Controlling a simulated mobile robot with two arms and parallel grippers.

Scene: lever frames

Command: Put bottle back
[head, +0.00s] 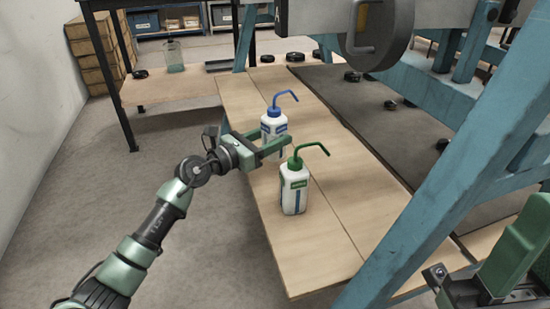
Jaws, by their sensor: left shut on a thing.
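A white squeeze bottle with a blue cap and bent blue spout (273,123) is upright over the wooden bench top (330,235). My left gripper (274,142) comes in from the left and is shut on this blue-capped bottle, with its green fingers across the lower part. A second white bottle with a green cap and spout (294,190) stands upright on the bench, nearer to me.
A teal slanted beam (450,200) and a grey machine part (378,35) border the bench on the right. A dark mat (350,120) with black round pieces lies beyond. A clear container (174,58) stands on the back-left table. Floor at left is clear.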

